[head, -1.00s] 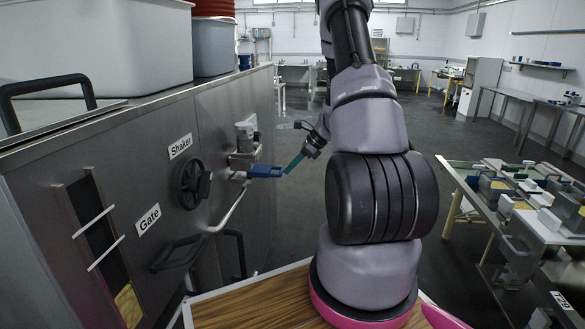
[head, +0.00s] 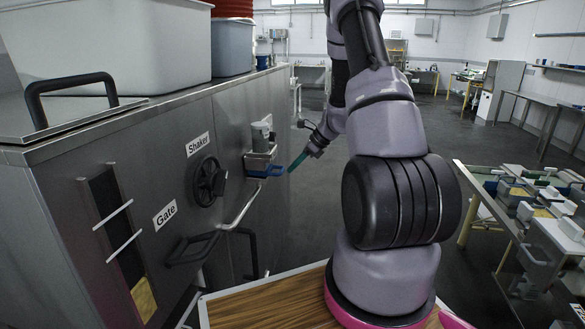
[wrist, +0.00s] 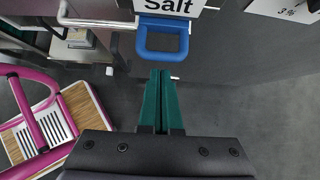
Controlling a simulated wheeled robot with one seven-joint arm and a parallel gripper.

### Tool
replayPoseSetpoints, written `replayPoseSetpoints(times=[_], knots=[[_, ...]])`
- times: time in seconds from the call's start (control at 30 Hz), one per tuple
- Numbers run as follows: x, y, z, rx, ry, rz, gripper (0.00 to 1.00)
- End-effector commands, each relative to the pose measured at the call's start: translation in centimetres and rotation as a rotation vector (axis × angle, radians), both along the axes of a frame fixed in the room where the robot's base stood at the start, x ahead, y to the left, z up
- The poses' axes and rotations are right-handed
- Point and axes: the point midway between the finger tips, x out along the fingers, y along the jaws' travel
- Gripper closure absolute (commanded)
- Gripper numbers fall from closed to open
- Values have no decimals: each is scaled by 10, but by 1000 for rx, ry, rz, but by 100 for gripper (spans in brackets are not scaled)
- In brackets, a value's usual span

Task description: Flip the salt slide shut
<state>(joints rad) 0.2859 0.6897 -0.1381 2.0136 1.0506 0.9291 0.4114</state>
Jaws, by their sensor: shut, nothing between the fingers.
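The salt slide shows a blue loop handle (head: 268,172) low on a small metal box (head: 260,160) on the steel cabinet's side. In the wrist view the blue handle (wrist: 163,21) sits just under a white "Salt" label (wrist: 168,6). My gripper (head: 292,167) has green fingers, shut and empty, just right of the handle in the head view. In the wrist view my gripper's fingertips (wrist: 160,73) point at the handle's lower bar, with a small gap visible in the picture. Whether they touch it cannot be told.
A black handwheel (head: 208,180) labelled "Shaker" and a slot (head: 112,225) labelled "Gate" are on the cabinet. A bent metal rail (head: 243,208) runs below the box. Grey tubs (head: 228,46) stand on top. A table with trays (head: 540,215) is at right; open floor lies between.

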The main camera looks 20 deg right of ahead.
Motion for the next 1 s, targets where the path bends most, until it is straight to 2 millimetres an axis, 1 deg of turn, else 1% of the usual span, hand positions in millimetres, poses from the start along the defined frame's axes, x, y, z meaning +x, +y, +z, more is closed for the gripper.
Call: replayPoseSetpoints(times=[0.03,0.1,0.3,0.5,0.7,1.0], knots=[[-2,-7,2,-3,-1,-2,100],[-4,-15,5,-2,-2,-1,100],[-21,-40,44,-4,-4,1,100],[-34,-58,71,-3,-3,0,100],[-39,-65,81,-2,0,2,100],[-40,-66,82,-2,0,2,100]])
